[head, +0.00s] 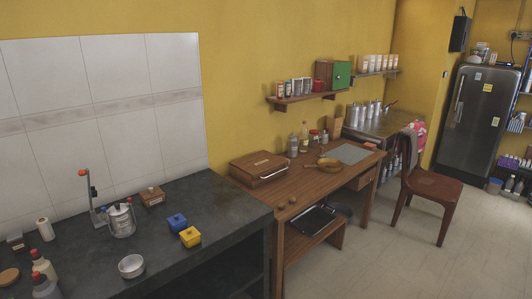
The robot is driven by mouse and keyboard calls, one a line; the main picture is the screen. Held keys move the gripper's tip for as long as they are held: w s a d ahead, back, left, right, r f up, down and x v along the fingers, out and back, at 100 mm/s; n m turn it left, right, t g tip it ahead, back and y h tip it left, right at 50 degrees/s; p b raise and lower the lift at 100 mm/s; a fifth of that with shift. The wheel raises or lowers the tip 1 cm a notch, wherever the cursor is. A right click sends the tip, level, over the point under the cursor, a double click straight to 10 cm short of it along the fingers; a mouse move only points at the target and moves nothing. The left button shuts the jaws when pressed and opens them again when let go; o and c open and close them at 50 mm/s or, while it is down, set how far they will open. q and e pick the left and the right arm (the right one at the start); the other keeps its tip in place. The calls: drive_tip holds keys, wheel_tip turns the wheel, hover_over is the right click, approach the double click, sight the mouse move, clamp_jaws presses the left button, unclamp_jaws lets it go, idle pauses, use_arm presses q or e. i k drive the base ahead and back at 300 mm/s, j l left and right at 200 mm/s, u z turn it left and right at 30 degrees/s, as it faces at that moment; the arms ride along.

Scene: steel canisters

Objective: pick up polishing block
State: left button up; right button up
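No object is clearly marked as the polishing block. Small block-like things stand on the dark counter (235,218) at the lower left: a brown one (152,197) with a knob on top, a blue one (177,222) and a yellow one (190,237), both with small knobs. I cannot tell which of them is the polishing block. The brown one stands behind and right of a steel canister (121,221). The blue and yellow ones are close together, right of the canister. Neither of my grippers shows in the head view.
A metal bowl (131,266), bottles (44,266) and a thin orange-topped stand (89,190) share the counter. The counter's right part is clear. A wooden table (318,185) holds a brown case (264,168). A chair (433,185) stands beyond, with open floor in front.

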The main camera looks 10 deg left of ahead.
sight(321, 155)
drive_tip(key=i+u, duration=0.15)
drive_tip(key=i, duration=0.45)
drive_tip(key=i+l+u, duration=0.15)
drive_tip(key=i, duration=0.45)
drive_tip(key=i+l+u, duration=0.1)
drive_tip(key=u, duration=0.8)
drive_tip(key=i+l+u, duration=0.15)
drive_tip(key=l+u, duration=0.8)
drive_tip(key=l, duration=0.3)
drive_tip(key=l+u, duration=0.1)
drive_tip(key=l, duration=0.6)
drive_tip(key=l+u, duration=0.1)
drive_tip(key=l, duration=0.55)
drive_tip(key=l+u, duration=0.1)
drive_tip(key=l, duration=0.6)
drive_tip(key=k+l+u, duration=0.15)
drive_tip(key=l, duration=0.55)
drive_tip(key=k+l+u, duration=0.1)
drive_tip(key=l, duration=0.55)
drive_tip(key=k+l, duration=0.1)
drive_tip(key=l, duration=0.45)
drive_tip(key=k+l, duration=0.1)
drive_tip(key=l, duration=0.45)
